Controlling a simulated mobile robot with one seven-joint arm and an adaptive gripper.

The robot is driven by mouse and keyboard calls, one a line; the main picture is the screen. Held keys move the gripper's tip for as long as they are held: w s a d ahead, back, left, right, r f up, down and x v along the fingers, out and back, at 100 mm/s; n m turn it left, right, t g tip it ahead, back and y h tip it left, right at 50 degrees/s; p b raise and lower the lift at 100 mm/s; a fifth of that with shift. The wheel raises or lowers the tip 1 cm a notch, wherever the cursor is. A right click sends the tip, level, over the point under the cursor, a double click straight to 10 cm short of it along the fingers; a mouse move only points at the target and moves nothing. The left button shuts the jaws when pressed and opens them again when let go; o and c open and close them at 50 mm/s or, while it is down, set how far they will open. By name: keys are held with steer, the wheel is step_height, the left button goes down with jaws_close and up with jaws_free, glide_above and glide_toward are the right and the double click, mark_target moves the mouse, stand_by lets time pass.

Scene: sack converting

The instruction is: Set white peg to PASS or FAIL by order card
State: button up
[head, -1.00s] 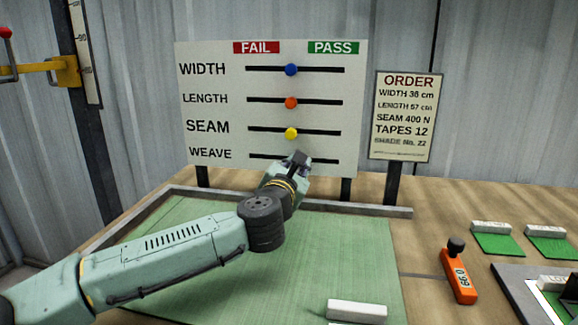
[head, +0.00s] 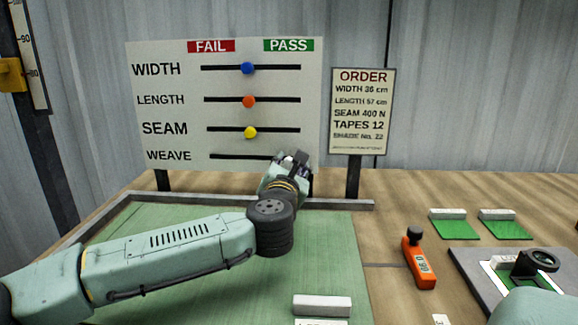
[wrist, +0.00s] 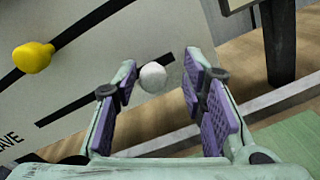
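The board (head: 140,105) has FAIL at upper left and PASS at upper right. Its blue (head: 248,68), orange (head: 249,101) and yellow (head: 250,132) pegs sit mid-slot. The white peg (wrist: 152,77) shows only in the wrist view, near the right end of the WEAVE slot (head: 235,156); my gripper hides it in the head view. My gripper (wrist: 161,75) is open, its purple-padded fingers either side of the peg. The left fingertip is very close to it; I cannot tell if they touch. The order card (head: 362,112) reads WIDTH 36 cm, LENGTH 57 cm, SEAM 400 N, TAPES 12.
A green mat (head: 150,235) lies below the board, with a grey rail (head: 340,204) along its back. A white block (head: 321,305) lies at its front. An orange tool (head: 419,265), green swatches (head: 455,228) and a grey plate (head: 470,270) are to the right.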

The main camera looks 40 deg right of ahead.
steer(key=shift+a, duration=0.1)
steer(key=shift+s+a, duration=0.2)
steer(key=shift+a, duration=0.2)
steer(key=v, duration=1.1)
steer(key=shift+s, duration=0.1)
